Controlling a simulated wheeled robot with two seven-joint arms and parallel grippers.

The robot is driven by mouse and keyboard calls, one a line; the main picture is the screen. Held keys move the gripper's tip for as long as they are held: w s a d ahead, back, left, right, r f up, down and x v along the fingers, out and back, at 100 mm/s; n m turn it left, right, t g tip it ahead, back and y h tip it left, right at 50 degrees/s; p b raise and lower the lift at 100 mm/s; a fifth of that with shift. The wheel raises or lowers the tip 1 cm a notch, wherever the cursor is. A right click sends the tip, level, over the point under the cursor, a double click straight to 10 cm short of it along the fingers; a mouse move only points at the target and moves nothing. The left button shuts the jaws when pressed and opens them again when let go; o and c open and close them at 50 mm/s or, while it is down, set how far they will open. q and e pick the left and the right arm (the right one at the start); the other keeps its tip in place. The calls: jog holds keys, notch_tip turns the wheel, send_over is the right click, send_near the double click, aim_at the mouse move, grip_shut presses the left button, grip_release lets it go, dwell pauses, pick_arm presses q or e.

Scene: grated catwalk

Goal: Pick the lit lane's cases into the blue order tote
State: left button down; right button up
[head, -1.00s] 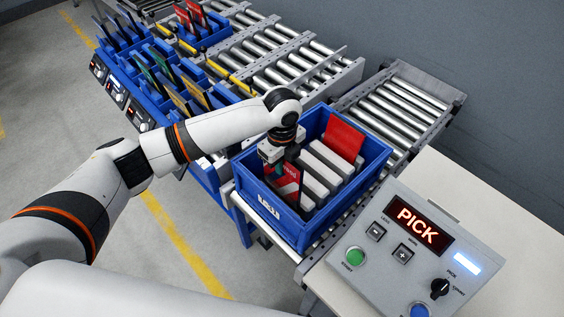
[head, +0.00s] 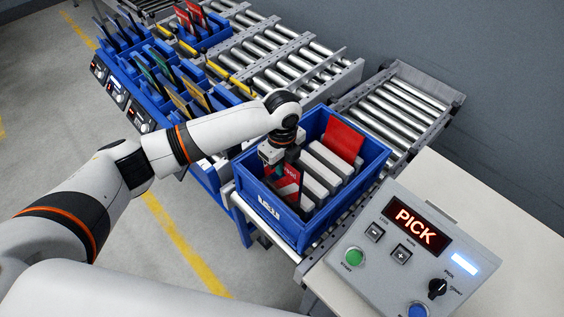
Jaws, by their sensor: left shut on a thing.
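The blue order tote (head: 275,218) stands on the roller conveyor in the middle of the head view. Grey-white dividers (head: 320,170) split it into slots. A red case (head: 342,138) stands in the slot at the far end. My left gripper (head: 271,165) is inside the tote's near-left end, shut on a red case with white marks (head: 288,186). That case is upright and low between the tote wall and the dividers; its lower edge is hidden. Lanes at the upper left hold dark, green and yellow cases (head: 160,68). My right gripper is out of view.
A control box (head: 400,250) with a lit PICK display stands on a pale table at the right. Lane modules with small displays (head: 116,93) line the rack's left side. Another blue bin (head: 207,36) with red cases sits farther back. Empty rollers (head: 400,110) lie behind the tote.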

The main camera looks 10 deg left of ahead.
aim_at(282, 182)
pick_arm(q)
jog(key=shift+p, duration=0.4)
dwell(0.5)
jog(key=shift+f, duration=0.2)
dwell(0.5)
jog(key=shift+f+b, duration=2.15)
jog(key=shift+f, duration=1.9)
jog(key=c, duration=1)
grip_release()
jog(key=shift+o, duration=0.2)
jog(key=shift+r, duration=0.1)
notch_tip(282, 182, up, 8)
jog(key=p, duration=0.8)
